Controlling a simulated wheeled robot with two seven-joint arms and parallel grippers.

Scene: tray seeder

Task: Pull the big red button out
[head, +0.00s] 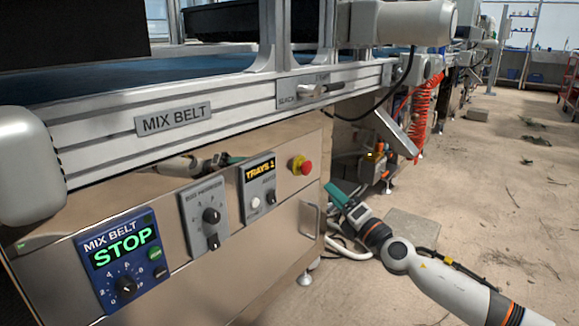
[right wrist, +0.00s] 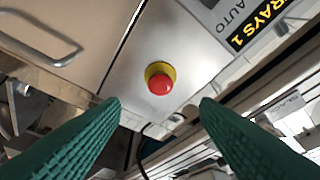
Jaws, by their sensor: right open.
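The big red button (head: 306,167) sits on a yellow collar at the upper right of the steel cabinet front in the head view. In the right wrist view the red button (right wrist: 160,84) is near the middle, ahead of the gap between my green fingers. My right gripper (head: 337,195) is to the right of the button and a little lower in the head view. In the right wrist view my right gripper (right wrist: 158,104) is open and empty, its fingers apart and not touching the button. My left gripper is not in view.
Left of the button are the TRAYS 1 panel (head: 259,183), a grey knob panel (head: 204,217) and the blue MIX BELT panel (head: 122,260) reading STOP. A metal handle (head: 310,232) stands out below the button. The conveyor rail (head: 220,112) runs above. Open floor lies right.

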